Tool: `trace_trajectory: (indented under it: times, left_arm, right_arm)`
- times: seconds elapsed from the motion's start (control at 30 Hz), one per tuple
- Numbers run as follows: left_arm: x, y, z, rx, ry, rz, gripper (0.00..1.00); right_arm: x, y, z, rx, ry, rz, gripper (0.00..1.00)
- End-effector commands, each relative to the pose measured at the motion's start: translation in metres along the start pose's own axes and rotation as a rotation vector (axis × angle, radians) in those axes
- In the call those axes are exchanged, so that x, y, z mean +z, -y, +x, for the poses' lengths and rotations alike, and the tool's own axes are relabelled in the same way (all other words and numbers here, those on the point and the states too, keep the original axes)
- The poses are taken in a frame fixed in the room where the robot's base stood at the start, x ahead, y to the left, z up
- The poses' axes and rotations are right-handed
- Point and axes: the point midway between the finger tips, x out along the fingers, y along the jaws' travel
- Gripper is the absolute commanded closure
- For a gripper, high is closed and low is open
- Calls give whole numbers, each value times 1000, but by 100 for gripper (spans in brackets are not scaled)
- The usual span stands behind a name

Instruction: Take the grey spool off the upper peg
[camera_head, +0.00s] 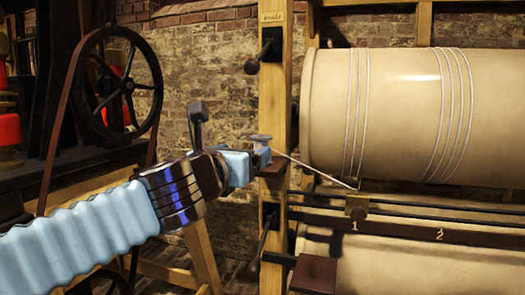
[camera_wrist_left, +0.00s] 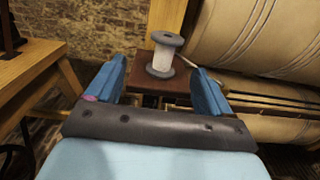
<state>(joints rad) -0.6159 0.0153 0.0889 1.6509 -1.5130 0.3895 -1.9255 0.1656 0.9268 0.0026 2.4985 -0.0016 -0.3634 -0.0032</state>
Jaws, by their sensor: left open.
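The grey spool (camera_head: 261,141) with pale thread stands upright on a small brown shelf (camera_head: 273,169) on the wooden post. It also shows in the left wrist view (camera_wrist_left: 163,56), between and just beyond the fingertips. The upper peg is hidden inside the spool. My left gripper (camera_head: 254,161) is open, its blue fingers on either side of the spool in the left wrist view (camera_wrist_left: 159,68); whether they touch it I cannot tell. A thread (camera_head: 315,169) runs from the spool side down right to a brass guide (camera_head: 356,206). My right gripper is out of view.
A large cream drum (camera_head: 400,115) with white thread windings lies right of the post (camera_head: 273,95). Dark levers (camera_head: 262,52) stick out from the post. A lower brown shelf (camera_head: 314,274) sits below. A belt wheel (camera_head: 127,85) stands left. A brick wall (camera_head: 215,80) is behind.

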Motion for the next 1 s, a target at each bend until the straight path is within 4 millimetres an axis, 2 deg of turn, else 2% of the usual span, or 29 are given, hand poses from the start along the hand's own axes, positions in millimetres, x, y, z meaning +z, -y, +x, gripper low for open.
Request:
trace_trajectory:
  times: [0.1,0.37,0.6,0.9,1.0]
  left_arm:
    - [0,0,24,0,-2,-1,19]
    - [2,3,48,-1,-2,-3,19]
    - [6,8,85,0,-2,-4,19]
    - [5,8,91,-1,-1,-4,19]
    - [5,8,91,-1,-1,-4,32]
  right_arm:
    - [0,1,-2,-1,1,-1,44]
    - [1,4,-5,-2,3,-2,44]
    - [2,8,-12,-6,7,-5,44]
    - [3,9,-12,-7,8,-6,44]
    - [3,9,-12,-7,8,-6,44]
